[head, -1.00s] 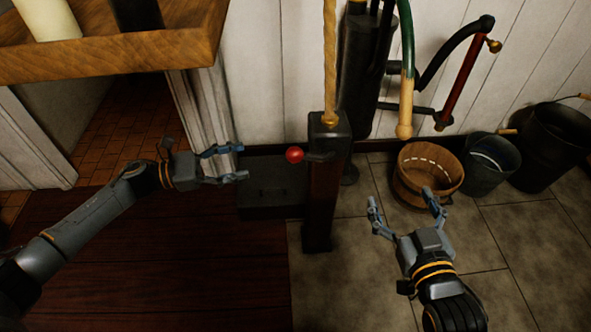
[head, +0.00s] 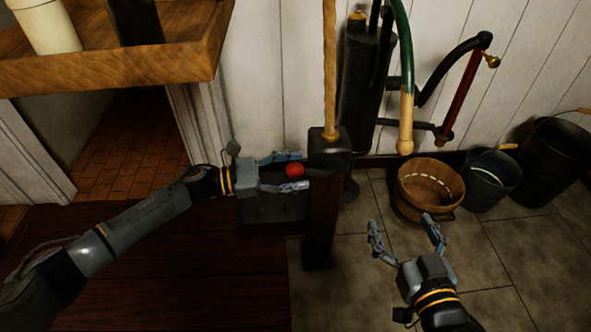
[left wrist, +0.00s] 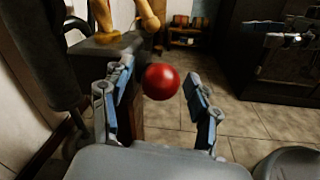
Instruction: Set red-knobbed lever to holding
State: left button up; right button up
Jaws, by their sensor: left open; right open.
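The red knob (head: 294,171) of the lever sticks out to the left from a dark post (head: 322,215) with a rope rising from its top. My left gripper (head: 288,172) is open, with its fingers above and below the knob in the head view. In the left wrist view the red knob (left wrist: 161,81) shows between the two open fingertips (left wrist: 160,85), with no clear contact. The lever's short dark arm is mostly hidden behind the knob there. My right gripper (head: 405,226) is open and empty over the tiled floor. No holding mark can be made out.
A wooden shelf (head: 150,75) juts out at upper left. A black pump with a green hose (head: 403,60) stands behind the post. A wooden bucket (head: 418,205) and dark buckets (head: 490,180) stand at right. The tiled floor in front is clear.

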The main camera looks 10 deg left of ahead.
pick_arm(q)
jog(key=shift+w+d, duration=0.1)
jog(key=shift+d, duration=0.1)
grip_shut()
dwell(0.3)
